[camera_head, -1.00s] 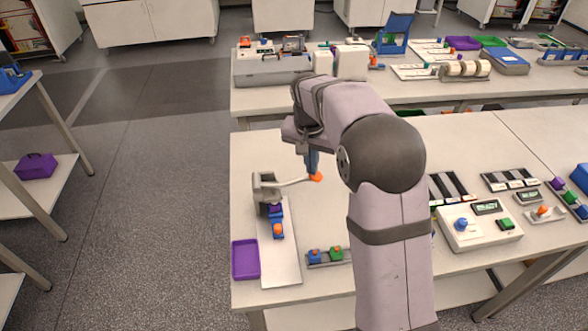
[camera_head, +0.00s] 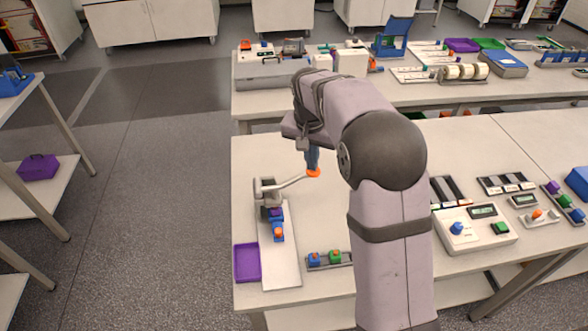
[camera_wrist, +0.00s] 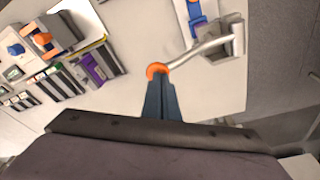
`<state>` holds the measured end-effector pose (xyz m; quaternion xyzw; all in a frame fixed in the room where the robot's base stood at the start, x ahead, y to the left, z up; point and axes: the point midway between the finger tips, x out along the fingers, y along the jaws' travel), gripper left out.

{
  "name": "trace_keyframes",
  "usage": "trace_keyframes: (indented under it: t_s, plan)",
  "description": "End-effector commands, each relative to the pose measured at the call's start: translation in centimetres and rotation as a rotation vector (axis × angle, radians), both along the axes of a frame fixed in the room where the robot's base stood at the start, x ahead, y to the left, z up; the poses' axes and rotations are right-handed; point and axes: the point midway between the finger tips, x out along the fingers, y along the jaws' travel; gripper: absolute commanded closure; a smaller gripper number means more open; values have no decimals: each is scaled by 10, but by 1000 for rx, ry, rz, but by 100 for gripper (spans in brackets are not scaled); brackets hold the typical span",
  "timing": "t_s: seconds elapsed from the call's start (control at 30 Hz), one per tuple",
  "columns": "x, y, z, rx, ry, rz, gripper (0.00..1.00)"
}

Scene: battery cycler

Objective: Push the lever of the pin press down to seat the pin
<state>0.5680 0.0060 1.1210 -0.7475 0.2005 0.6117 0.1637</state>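The pin press (camera_head: 266,190) stands on a long white base plate (camera_head: 286,272) at the left of the near table. Its pale lever (camera_head: 290,183) reaches right and slopes up to an orange knob (camera_head: 313,173); the knob also shows in the wrist view (camera_wrist: 157,69). A blue holder with an orange part (camera_head: 278,232) sits in front of the press. My gripper (camera_head: 313,166) points down with its fingertips at the knob. In the wrist view the dark fingers (camera_wrist: 162,85) are together and overlap the knob. The pin itself is not clearly visible.
An empty purple tray (camera_head: 246,264) lies left of the base plate. A small rack (camera_head: 329,260) with blue and green parts lies right of it. A white device with a display (camera_head: 474,232) stands farther right. The tabletop behind the press is clear.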

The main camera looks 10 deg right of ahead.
Motion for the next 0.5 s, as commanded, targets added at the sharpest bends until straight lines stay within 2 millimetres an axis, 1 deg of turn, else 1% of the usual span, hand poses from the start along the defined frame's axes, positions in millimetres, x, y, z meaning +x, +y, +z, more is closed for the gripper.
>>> trace_keyframes:
  t_s: [0.03,0.5]
  plan:
    - [0,0,7,-1,0,0,100]
    - [0,0,41,0,-2,0,100]
